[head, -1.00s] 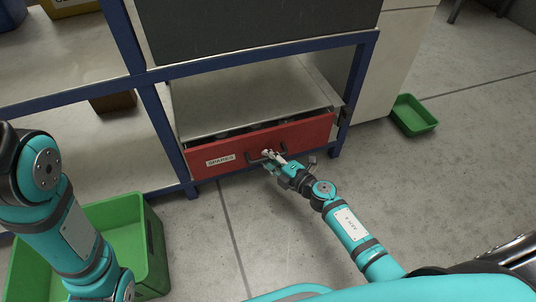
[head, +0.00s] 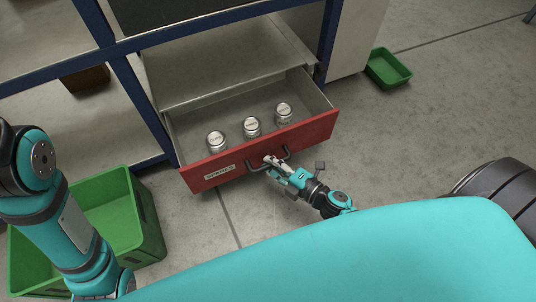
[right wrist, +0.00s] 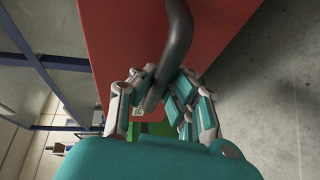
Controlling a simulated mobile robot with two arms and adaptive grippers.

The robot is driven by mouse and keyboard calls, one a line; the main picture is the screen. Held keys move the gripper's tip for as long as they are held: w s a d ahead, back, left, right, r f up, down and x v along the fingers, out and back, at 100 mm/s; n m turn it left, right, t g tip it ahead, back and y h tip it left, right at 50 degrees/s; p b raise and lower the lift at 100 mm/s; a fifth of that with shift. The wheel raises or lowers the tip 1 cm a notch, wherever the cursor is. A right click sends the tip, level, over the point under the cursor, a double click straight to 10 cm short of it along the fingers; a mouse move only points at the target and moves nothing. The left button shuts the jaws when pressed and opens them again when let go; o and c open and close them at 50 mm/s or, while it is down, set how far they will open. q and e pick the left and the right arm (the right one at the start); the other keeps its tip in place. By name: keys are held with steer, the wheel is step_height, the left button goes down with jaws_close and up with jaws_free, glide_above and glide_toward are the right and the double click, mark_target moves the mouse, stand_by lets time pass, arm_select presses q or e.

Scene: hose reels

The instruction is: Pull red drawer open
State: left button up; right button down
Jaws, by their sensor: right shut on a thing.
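The red drawer (head: 225,165) stands well open under the metal cabinet, its front toward me. It has a label on its left part and a dark bar handle (head: 286,153). My right gripper (head: 272,163) is shut on the handle. In the right wrist view its fingers (right wrist: 155,95) close around the dark handle (right wrist: 177,45) in front of the red drawer face (right wrist: 120,40). Of my left arm only links show at the left; its gripper is not in view.
A large green bin (head: 125,215) stands on the floor at the left, near my left arm. A small green tray (head: 388,70) lies on the floor at the upper right. Blue shelf posts (head: 143,110) flank the drawer.

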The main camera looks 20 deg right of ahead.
steer(key=shift+r, duration=0.1)
steer(key=c, duration=1.3)
jaws_free()
steer(key=shift+s, duration=0.2)
steer(key=v, duration=1.1)
steer(key=shift+s+d+r, duration=0.15)
steer(key=shift+s+d, duration=0.05)
steer(key=shift+s, duration=0.1)
